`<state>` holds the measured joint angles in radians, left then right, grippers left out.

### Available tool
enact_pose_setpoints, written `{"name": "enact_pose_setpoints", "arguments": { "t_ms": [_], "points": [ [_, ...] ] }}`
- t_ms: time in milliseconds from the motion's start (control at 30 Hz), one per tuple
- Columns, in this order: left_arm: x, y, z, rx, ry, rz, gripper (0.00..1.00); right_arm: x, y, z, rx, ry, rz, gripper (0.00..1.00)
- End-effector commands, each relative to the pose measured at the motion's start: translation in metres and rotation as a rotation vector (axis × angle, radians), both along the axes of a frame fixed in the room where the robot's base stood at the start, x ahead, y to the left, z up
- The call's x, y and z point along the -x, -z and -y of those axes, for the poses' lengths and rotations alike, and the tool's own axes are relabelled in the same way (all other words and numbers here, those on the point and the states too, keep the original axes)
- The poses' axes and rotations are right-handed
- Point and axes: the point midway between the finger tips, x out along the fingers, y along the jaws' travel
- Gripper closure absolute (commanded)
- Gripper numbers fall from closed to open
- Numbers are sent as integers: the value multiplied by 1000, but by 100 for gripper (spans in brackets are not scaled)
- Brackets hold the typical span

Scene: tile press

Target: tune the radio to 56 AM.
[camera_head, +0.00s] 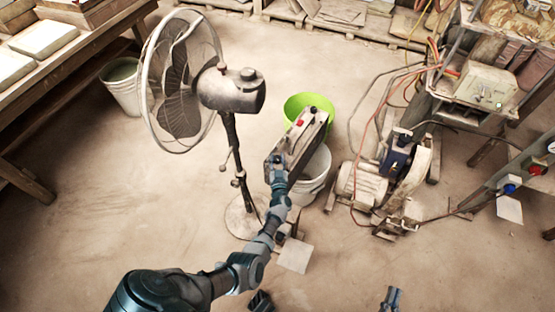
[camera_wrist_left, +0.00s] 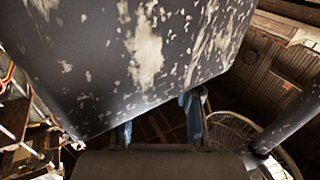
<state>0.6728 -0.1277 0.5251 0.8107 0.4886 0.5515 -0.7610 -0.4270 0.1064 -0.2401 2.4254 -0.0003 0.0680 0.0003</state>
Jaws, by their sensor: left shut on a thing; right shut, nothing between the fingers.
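The radio (camera_head: 306,140) is a worn, dark, boxy case with a small red part on top, standing near the fan. My left gripper (camera_head: 279,165) reaches it from the lower left and is shut on its near end. In the left wrist view the radio's dark, paint-spotted surface (camera_wrist_left: 140,50) fills the upper part, with the left gripper's blue fingers (camera_wrist_left: 160,122) at its lower edge. The tuning dial and any frequency reading cannot be made out. My right gripper (camera_head: 391,295) is shut and empty at the bottom edge, away from the radio.
A standing fan (camera_head: 232,90) is left of the radio. A green bucket (camera_head: 316,101) and a white bucket (camera_head: 316,175) stand close to it. A motor machine (camera_head: 365,185) with hoses and a shelf with a box (camera_head: 485,85) are at right. The floor at lower right is mostly clear.

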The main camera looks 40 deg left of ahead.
Motion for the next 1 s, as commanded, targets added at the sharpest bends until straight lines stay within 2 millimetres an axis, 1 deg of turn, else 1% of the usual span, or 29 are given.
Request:
{"name": "enact_pose_setpoints", "arguments": {
  "t_ms": [100, 133, 167, 200, 233, 533, 667, 767, 1000],
  "points": [
    [-1, -1, 0, -1, 1, 2, 100, 0, 0, 0, 0, 0, 0, 100],
    [-1, -1, 0, -1, 1, 2, 62, 0, 0, 0, 0, 0, 0, 100],
    [-1, -1, 0, -1, 1, 2, 54, 0, 0, 0, 0, 0, 1, 100],
    [-1, -1, 0, -1, 1, 2, 44, 0, 0, 0, 0, 0, 1, 100],
    [-1, -1, 0, -1, 1, 2, 40, 0, 0, 0, 0, 0, 1, 100],
    [0, -1, 0, 0, 1, 1, 40, 1, -3, 1, 1, 1, 4, 100],
    [-1, -9, 1, 3, 1, 5, 40, 2, -3, 1, 1, 1, 5, 100],
    [0, -22, 1, 3, 0, 5, 40, 2, -2, 1, 1, 1, 4, 100],
    [-1, -68, 1, 3, -1, 6, 40, 2, -2, 0, 0, 1, 4, 100]
  ]
}}
